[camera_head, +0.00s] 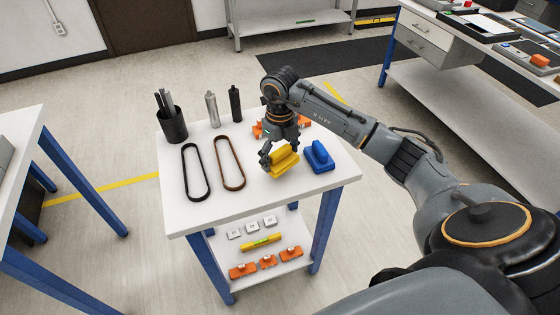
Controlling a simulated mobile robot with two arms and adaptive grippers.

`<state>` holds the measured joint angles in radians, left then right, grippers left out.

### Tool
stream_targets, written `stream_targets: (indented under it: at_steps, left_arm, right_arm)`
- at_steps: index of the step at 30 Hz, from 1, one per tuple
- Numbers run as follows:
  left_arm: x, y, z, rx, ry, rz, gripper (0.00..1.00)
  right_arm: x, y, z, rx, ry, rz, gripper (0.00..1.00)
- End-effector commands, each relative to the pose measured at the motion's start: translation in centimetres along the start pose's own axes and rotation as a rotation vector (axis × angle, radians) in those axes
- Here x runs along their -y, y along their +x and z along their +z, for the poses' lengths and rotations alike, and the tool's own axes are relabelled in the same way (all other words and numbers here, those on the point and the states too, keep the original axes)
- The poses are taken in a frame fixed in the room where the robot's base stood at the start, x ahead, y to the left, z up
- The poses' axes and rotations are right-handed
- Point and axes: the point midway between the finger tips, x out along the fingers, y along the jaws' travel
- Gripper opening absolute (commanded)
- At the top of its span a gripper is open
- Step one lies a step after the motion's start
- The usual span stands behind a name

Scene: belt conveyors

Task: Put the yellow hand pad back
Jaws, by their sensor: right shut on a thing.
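The yellow hand pad (284,161) is at the right gripper, over the right half of the small white table (225,205). My right gripper (272,155) is shut on the yellow pad and partly hides it. I cannot tell whether the pad touches the tabletop. A blue hand pad (319,156) stands on the table just to the right of the yellow one. My left gripper is not in view.
Two belt loops, black (195,172) and brown (230,163), lie left of the gripper. Behind them stand a black cup (173,125) with tools and two bottles (212,109). Orange parts (257,130) lie behind the gripper. The lower shelf (288,265) holds several small parts.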

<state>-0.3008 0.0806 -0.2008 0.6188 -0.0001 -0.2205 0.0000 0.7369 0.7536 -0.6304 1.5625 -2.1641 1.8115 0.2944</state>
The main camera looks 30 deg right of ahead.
Motion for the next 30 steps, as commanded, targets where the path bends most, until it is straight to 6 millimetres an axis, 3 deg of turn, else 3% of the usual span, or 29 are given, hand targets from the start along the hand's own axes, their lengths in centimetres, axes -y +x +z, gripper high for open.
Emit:
stream_targets:
  at_steps: [6, 17, 18, 19, 30]
  left_arm:
    - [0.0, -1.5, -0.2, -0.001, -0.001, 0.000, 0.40]
    - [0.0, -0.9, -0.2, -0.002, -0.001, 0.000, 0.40]
    - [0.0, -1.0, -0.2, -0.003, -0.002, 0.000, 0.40]
    - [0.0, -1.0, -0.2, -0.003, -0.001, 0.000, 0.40]
    - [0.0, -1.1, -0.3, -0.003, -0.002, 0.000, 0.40]
  right_arm:
    - [-0.1, 2.7, -0.1, -0.003, 0.001, 0.001, 0.55]
    - [0.0, 3.4, -0.1, -0.001, 0.000, -0.001, 0.55]
    - [0.0, 3.3, -0.1, -0.001, 0.000, 0.000, 0.92]
    - [0.0, 3.2, -0.1, -0.001, 0.000, 0.000, 0.98]
    - [-0.1, 3.2, -0.1, -0.001, 0.000, 0.000, 1.00]
